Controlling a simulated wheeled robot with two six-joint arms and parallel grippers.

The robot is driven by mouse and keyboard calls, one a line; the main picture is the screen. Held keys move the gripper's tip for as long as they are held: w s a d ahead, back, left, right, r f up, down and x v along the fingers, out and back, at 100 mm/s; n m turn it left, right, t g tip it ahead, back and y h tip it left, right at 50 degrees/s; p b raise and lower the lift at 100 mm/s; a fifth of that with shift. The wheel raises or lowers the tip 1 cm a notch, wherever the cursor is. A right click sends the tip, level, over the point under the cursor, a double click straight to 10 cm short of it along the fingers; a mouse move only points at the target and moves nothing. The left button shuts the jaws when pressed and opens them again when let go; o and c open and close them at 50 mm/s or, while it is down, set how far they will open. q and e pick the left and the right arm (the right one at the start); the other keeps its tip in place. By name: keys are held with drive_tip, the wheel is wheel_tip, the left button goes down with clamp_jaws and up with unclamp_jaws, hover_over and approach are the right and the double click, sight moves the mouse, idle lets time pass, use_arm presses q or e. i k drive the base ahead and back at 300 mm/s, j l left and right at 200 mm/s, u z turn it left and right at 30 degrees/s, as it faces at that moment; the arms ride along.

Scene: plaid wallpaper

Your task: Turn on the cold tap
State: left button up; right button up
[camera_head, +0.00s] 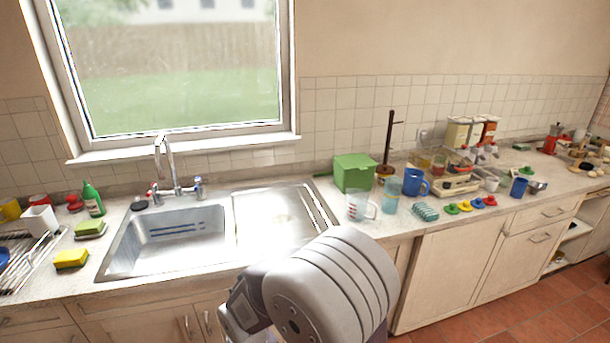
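The chrome faucet (168,163) stands behind the steel sink (170,232), under the window. Its tall curved spout rises between two handles. The handle with blue on it (198,187), the cold tap, is on the right of the spout. The handle with red on it (154,193) is on the left. The handles are too small to tell how far either is turned. No water stream can be made out. A large grey link of my arm (335,285) fills the bottom middle, in front of the counter and apart from the faucet. Neither gripper's fingers show.
A green bottle (93,200), sponges (71,259) and a dish rack (25,262) stand left of the sink. A drainboard (275,213), a green box (354,172), a clear measuring jug (358,205) and cups are on the right. The sink basin is empty.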

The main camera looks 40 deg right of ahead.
sight(198, 180)
drive_tip(key=z, duration=0.75)
drive_tip(key=i+l+z, duration=0.35)
drive_tip(key=i, duration=0.35)
drive_tip(key=i+j+z, duration=0.1)
drive_tip(key=i+z, duration=0.2)
drive_tip(key=i, duration=0.45)
